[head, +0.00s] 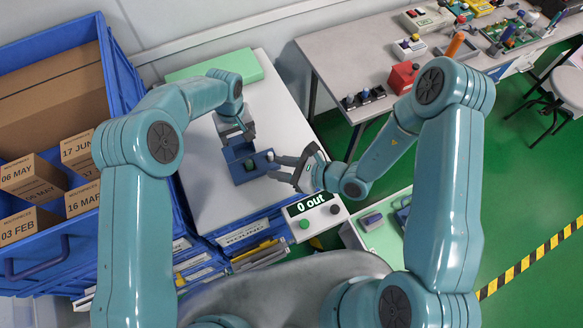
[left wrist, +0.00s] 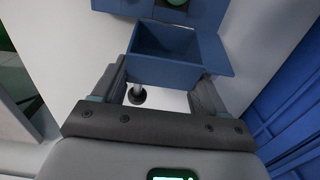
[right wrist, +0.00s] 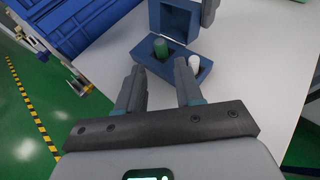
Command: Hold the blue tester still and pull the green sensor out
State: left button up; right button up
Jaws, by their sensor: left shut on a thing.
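The blue tester (head: 234,156) stands open on the white table, with a hollow box-like part upright behind a flat base (right wrist: 180,58). The green sensor (head: 249,164) stands upright in the base; it is clearer in the right wrist view (right wrist: 160,47), with a white peg (right wrist: 195,63) to its right. My left gripper (head: 238,136) is shut on the tester's hollow part (left wrist: 165,68) from behind, one finger on each side. My right gripper (head: 271,167) is open and empty at the tester's right side. Its fingers (right wrist: 158,66) point at the sensor, apart from it.
A counter reading "0 out" (head: 312,204) is at the table's front right corner. A green box (head: 225,67) lies at the table's back. Blue crates with cardboard boxes (head: 38,180) stand at left. A green-lined tray (head: 378,225) is at lower right. Bare white tabletop (head: 280,120) lies right of the tester.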

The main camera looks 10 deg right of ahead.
aim_at(252, 163)
jog(key=x, duration=0.8)
grip_shut()
